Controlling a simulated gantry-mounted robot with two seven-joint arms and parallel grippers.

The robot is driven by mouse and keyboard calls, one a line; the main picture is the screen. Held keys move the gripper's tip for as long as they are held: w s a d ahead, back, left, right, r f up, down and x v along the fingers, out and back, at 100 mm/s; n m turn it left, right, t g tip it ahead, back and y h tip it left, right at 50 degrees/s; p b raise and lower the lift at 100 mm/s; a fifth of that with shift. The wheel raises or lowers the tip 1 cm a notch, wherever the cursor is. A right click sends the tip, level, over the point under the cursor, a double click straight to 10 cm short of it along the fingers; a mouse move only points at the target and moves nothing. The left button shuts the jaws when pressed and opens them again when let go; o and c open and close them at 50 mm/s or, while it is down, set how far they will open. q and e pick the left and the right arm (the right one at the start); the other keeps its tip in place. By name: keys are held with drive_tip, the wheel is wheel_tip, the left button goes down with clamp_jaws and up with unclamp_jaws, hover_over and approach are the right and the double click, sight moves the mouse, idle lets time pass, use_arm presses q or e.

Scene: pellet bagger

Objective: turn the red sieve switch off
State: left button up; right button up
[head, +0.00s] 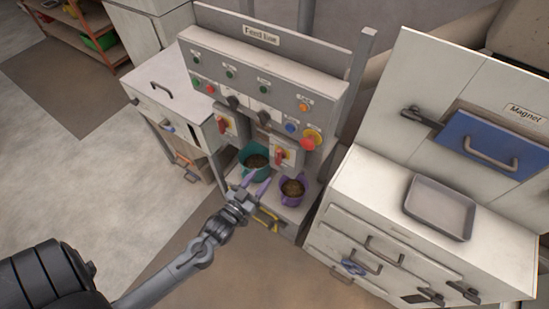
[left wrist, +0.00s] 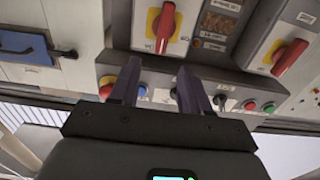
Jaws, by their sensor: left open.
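The grey Feed line panel (head: 262,75) carries two red rotary switches on yellow plates, a left switch (head: 223,125) and a right switch (head: 281,156). I cannot read which one is the sieve switch. In the left wrist view, which is turned over, the switch near the red button (left wrist: 166,28) is upper middle and the other switch (left wrist: 290,57) is at the right. My left gripper (head: 256,184) is open and empty, in front of the panel's lower shelf, below the right switch. Its two fingers (left wrist: 157,85) show apart in the left wrist view. My right gripper is not in view.
A teal container (head: 245,170) and a purple container (head: 301,194) with brown pellets stand below the switches. A red mushroom button (head: 307,144) sits right of the right switch. A white cabinet with a grey tray (head: 440,232) stands at the right. Open floor lies left.

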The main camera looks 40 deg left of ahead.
sight(277, 156)
use_arm(q)
drive_tip(key=w, duration=0.3)
drive_tip(key=w+a, duration=0.1)
drive_tip(key=w, duration=0.6)
drive_tip(key=shift+w+a+r+p, duration=0.15)
drive_tip(key=shift+w+a+p, duration=0.1)
drive_tip(key=shift+a+p, duration=0.15)
drive_tip(key=shift+c, duration=0.3)
drive_tip(key=c, duration=0.7)
